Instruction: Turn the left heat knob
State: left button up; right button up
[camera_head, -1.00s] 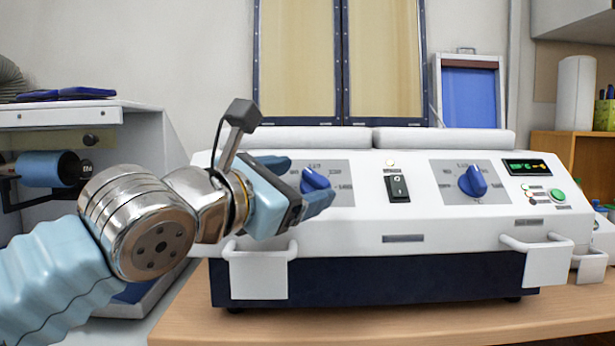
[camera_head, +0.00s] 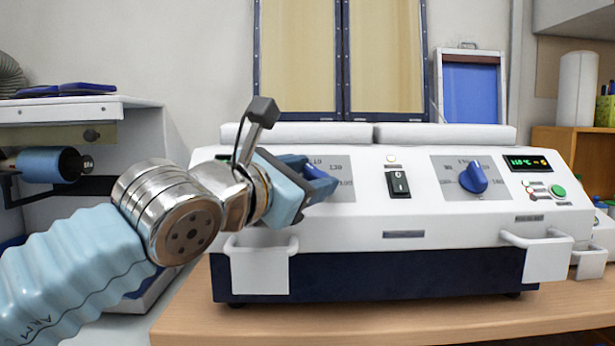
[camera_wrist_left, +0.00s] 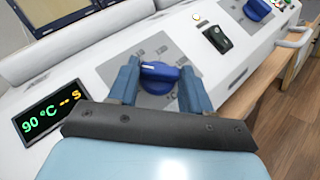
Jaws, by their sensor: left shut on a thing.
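The white machine (camera_head: 440,215) has a blue left heat knob on a grey dial plate; in the wrist view the knob (camera_wrist_left: 160,72) shows clearly, its pointer line to the left. My left gripper (camera_head: 316,182) is at this knob and hides most of it in the head view. In the left wrist view its two blue fingers (camera_wrist_left: 160,84) stand one on each side of the knob, and it is shut on it. My right gripper is not in view.
A second blue knob (camera_head: 473,178), a black rocker switch (camera_head: 398,184) and a green button (camera_head: 559,191) are on the same panel. A display (camera_wrist_left: 45,115) reads 90 °C.

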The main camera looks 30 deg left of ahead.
pick_arm(q)
jog(key=shift+f+b, duration=0.2)
jog(key=shift+b, duration=0.25)
jog(key=n+y+b, duration=0.3)
jog(key=n+b, duration=0.1)
jog(key=n+t+y+b, duration=0.1)
jog(key=n+y+b, duration=0.1)
jog(key=shift+w+d+f+y, duration=0.1)
jog(key=shift+d+f+y, duration=0.2)
jog(key=shift+d, duration=0.05)
jog(key=shift+d+r+n+y+b, duration=0.1)
jog(key=shift+n+y+b, duration=0.3)
jog(key=shift+n+y, duration=0.25)
jog(key=shift+d+r+n+g+y, duration=0.1)
jog(key=shift+n+g+y, duration=0.2)
jog(key=shift+n+y, duration=0.75)
jog(key=shift+w+d+r+n+g+y, duration=0.1)
jog(key=shift+n+g+y, duration=0.25)
jog(key=shift+n+y, duration=0.45)
jog(key=shift+d+n+g+y, duration=0.1)
jog(key=shift+n+g+y, duration=0.25)
jog(key=shift+n+y, duration=0.4)
jog(key=shift+n, duration=0.35)
jog(key=o, duration=1.1)
jog(key=shift+c, duration=0.2)
